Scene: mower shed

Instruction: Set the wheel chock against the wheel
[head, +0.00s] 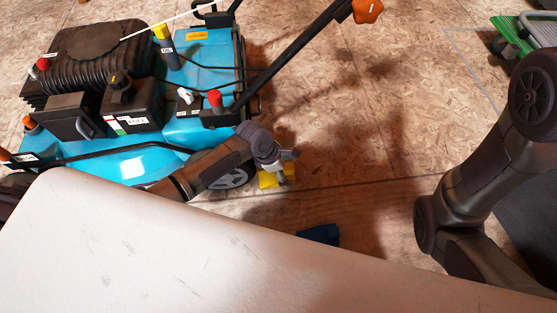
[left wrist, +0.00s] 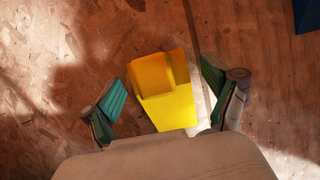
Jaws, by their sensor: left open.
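The yellow wheel chock (head: 267,181) lies on the floor beside the blue mower (head: 140,160), partly hidden by my left gripper (head: 286,172). In the left wrist view the chock (left wrist: 168,95) shows its stepped top between the green-padded fingers of the left gripper (left wrist: 163,78). The fingers are open, one on each side, with a visible gap between each finger and the chock. My right gripper is out of view; only part of the right arm shows.
A dark blue block (head: 319,234) lies on the floor nearer to me; its edge shows in the left wrist view (left wrist: 308,14). The mower's black handle bar (head: 297,54) reaches over the floor. A green machine (head: 520,33) stands at far right. The middle floor is clear.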

